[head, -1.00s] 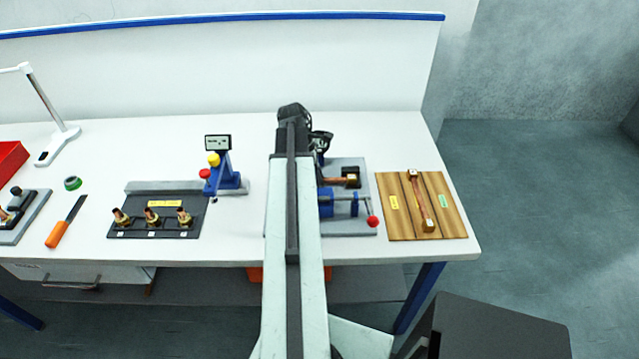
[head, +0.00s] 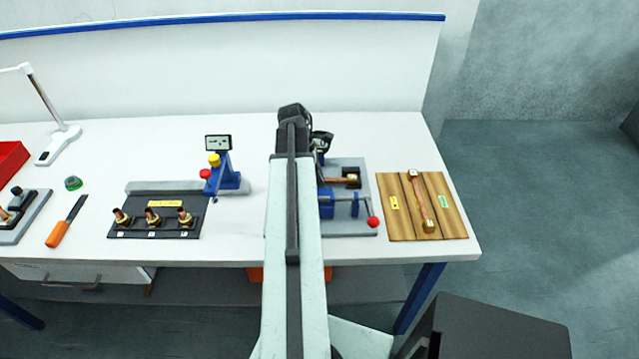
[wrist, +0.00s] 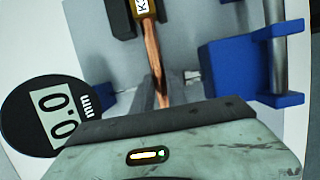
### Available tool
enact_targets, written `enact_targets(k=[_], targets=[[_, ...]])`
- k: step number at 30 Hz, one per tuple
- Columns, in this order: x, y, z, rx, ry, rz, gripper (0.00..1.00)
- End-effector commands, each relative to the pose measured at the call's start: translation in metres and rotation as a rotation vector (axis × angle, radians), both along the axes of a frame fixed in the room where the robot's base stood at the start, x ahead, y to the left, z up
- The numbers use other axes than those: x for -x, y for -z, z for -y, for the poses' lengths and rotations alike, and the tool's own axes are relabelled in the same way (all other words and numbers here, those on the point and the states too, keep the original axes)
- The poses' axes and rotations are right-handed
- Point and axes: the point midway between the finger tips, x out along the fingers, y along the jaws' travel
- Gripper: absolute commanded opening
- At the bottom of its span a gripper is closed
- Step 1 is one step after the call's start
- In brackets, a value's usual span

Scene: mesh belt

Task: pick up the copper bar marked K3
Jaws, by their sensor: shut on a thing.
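A copper bar (wrist: 152,50) with a white label starting with "K" runs down the wrist view; the rest of the label is cut off. Its near end goes in between the jaws of my gripper (wrist: 163,97), which is shut on it. In the head view the bar (head: 335,180) lies across a grey fixture (head: 355,225), its right end at a black block (head: 352,172). My arm hides my gripper there.
A digital gauge (wrist: 48,112) reading 0.0 mm is close on the left, and a blue clamp (wrist: 235,60) on the right. A wooden board (head: 455,225) holds another copper bar (head: 421,205). A black rack (head: 185,228) with fittings stands left.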

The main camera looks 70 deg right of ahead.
Motion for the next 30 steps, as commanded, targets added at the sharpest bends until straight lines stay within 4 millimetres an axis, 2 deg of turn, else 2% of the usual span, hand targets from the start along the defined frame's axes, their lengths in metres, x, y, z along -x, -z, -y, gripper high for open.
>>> enact_targets(k=[13, 17, 23, 30], targets=[[0.001, -0.001, 0.0, 0.001, 0.001, -0.001, 0.0], [0.001, -0.007, 0.0, 0.001, 0.001, -0.001, 0.0], [0.001, -0.038, 0.0, 0.001, 0.001, -0.001, 0.0], [0.001, -0.088, 0.0, 0.0, 0.002, -0.001, 0.0]])
